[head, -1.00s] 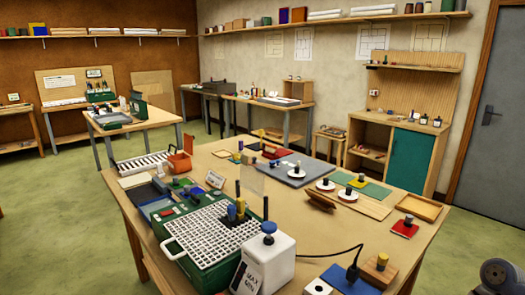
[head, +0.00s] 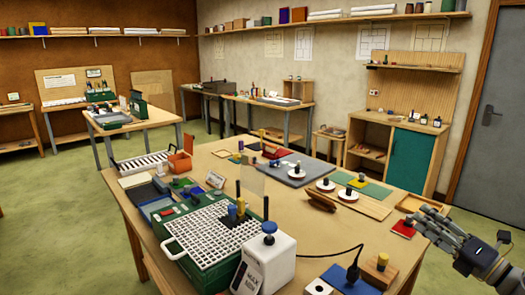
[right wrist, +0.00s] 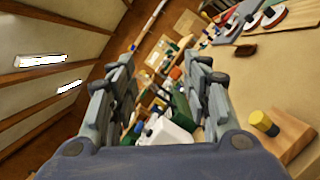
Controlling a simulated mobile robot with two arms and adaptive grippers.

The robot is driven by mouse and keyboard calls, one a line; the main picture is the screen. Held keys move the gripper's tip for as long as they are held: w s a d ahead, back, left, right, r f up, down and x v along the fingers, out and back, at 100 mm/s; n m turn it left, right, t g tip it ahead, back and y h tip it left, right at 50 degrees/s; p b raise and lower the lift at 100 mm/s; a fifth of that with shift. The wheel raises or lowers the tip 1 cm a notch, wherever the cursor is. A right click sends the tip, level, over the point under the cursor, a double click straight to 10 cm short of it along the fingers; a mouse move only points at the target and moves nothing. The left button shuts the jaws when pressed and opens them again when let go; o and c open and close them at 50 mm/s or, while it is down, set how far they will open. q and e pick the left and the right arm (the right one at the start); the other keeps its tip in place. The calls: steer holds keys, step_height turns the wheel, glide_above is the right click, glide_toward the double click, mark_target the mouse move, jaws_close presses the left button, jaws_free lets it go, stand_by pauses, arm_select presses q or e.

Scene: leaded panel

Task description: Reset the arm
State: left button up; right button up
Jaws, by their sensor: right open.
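My right gripper (head: 428,222) is at the right edge of the main table in the head view, near the small red pad (head: 403,229). In the right wrist view its two fingers (right wrist: 160,85) stand apart with nothing held between them. The wrist view is tilted, with the ceiling at its left and the table at its right. My left gripper does not show in either view.
A wooden tray (head: 420,203) lies near the gripper. Green floor (head: 60,220) is open at left.

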steer(key=w+d+f+m+h, duration=0.1)
steer(key=d+f+m+h, duration=0.1)
steer(key=d+m+h, duration=0.8)
steer(key=w+d+f+m+h, duration=0.2)
steer(key=d+m+h, duration=0.3)
steer(key=m, duration=0.9)
steer(key=s+a+f+m+g+y, duration=0.1)
steer(key=s+f+m+g, duration=0.3)
steer(key=f, duration=1.3)
steer(key=s+a+f+n+g+y, duration=0.15)
steer(key=s+f, duration=0.45)
steer(key=f, duration=1.2)
steer(key=s+a+f+m+g, duration=0.1)
steer(key=s+a+f+g, duration=0.2)
steer(key=s+a+f, duration=0.55)
steer(key=s+a+f+m+g, duration=0.1)
steer(key=s+a+f+g, duration=0.2)
steer(key=s+f, duration=0.95)
steer(key=s+a+f+g+y, duration=0.1)
steer(key=s+a+f, duration=0.3)
steer(key=s, duration=0.5)
steer(key=s+a+f+g+y, duration=0.1)
steer(key=s+a+f, duration=0.3)
steer(key=s+a, duration=0.4)
steer(key=s+a+f+g+y, duration=0.1)
steer(key=s+a+f+g, duration=0.2)
steer(key=s, duration=0.7)
steer(key=a+f, duration=0.2)
steer(key=a, duration=0.1)
